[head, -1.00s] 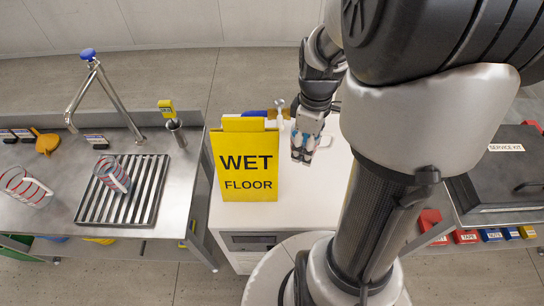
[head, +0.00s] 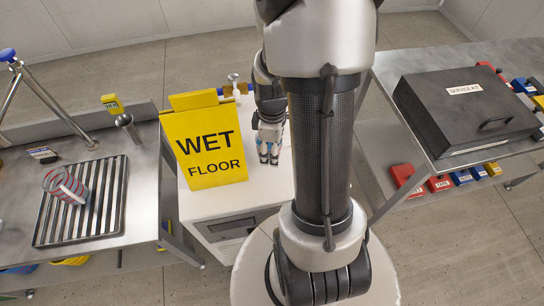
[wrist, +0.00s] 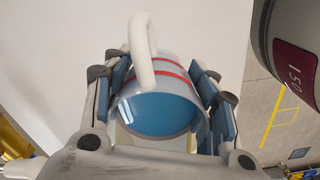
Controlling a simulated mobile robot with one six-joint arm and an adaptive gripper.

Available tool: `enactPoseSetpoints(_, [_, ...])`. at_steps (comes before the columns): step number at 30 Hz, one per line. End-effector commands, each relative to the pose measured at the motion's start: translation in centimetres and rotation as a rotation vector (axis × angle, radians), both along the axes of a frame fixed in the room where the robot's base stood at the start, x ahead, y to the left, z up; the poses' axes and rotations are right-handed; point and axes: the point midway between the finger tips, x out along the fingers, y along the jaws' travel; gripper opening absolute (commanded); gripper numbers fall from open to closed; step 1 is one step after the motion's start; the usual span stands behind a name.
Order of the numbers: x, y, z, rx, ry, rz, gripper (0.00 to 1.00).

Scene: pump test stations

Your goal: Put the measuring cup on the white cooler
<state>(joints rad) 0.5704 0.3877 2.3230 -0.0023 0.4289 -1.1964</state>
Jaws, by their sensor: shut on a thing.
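My gripper (head: 269,158) points down over the white top of the white cooler (head: 262,196), just right of the yellow sign. In the wrist view it is shut on a measuring cup (wrist: 155,72), its fingers on both sides of it. The cup has red bands, a thick pale handle and a blue round end facing the camera. The cooler's white top (wrist: 65,60) lies behind it. I cannot tell whether the cup touches the cooler. In the head view the held cup is mostly hidden by the fingers.
A yellow wet floor sign (head: 212,148) stands close left of my gripper. Another red-striped clear cup (head: 66,186) sits on the drain rack (head: 113,200) at left. A black service kit case (head: 465,108) lies on the right bench. Blue and white fittings (head: 233,84) show behind the sign.

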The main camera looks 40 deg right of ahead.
Motion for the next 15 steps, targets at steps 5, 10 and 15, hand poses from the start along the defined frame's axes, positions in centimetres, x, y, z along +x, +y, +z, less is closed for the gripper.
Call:
enactPoseSetpoints(5, [-0.1, 0.1, -3.1, 0.003, 0.005, 0.0, 0.21])
enactPoseSetpoints(10, [0.0, 0.0, -3.6, 0.001, 0.001, 0.0, 0.21])
enactPoseSetpoints(15, [0.0, 0.0, -3.6, 0.001, 0.001, 0.0, 0.21])
